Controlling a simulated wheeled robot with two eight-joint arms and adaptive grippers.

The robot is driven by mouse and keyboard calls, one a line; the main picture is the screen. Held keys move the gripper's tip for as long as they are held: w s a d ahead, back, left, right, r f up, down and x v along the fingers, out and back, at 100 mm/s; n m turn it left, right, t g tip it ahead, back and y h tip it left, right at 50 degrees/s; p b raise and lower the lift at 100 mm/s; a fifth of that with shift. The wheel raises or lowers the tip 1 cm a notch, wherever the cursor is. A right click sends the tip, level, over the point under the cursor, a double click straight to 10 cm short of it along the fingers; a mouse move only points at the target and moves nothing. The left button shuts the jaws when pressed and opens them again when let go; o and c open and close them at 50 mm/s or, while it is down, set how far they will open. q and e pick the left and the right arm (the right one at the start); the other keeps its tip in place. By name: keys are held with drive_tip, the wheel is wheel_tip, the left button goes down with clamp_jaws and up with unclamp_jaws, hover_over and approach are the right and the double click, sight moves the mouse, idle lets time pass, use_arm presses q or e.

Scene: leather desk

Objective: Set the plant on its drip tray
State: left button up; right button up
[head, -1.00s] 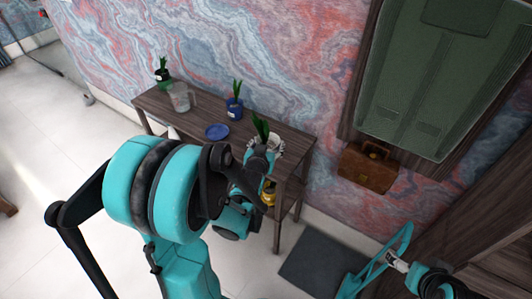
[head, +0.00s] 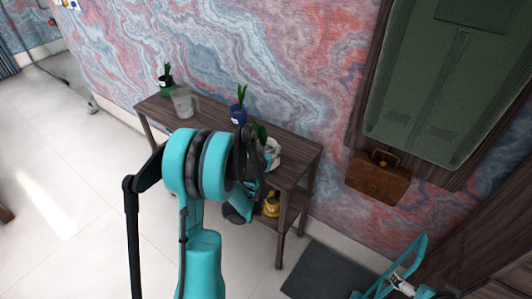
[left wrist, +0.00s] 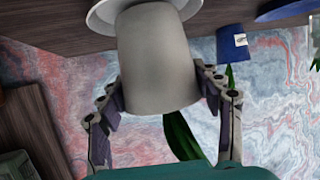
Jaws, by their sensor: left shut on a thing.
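The plant is a white-grey pot (left wrist: 158,55) with green leaves (left wrist: 182,135); it fills the middle of the left wrist view, which sees the scene upside down. My left gripper (left wrist: 160,82) is shut on the pot, one finger on each side. A white saucer-like drip tray (left wrist: 102,18) lies on the table at the pot's base. The pot's base overlaps the tray; I cannot tell whether they touch. In the head view the white pot (head: 273,148) is at the table's right part, partly behind my left arm. My right gripper is not in view.
The brown wooden table (head: 300,150) stands against a marbled wall. A blue potted plant (head: 238,113), a clear pitcher (head: 183,102) and a dark green pot (head: 167,88) stand on it. A blue saucer (left wrist: 285,10) is beside the blue pot. A yellow object (head: 271,204) sits on the lower shelf.

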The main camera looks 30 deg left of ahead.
use_arm(q)
drive_tip(key=shift+f, duration=0.4)
drive_tip(key=shift+r, duration=0.15)
drive_tip(key=o, duration=1.3)
drive_tip(key=shift+f, duration=0.25)
drive_tip(key=shift+c, duration=0.2)
drive_tip(key=o, duration=0.4)
drive_tip(key=shift+r, duration=0.1)
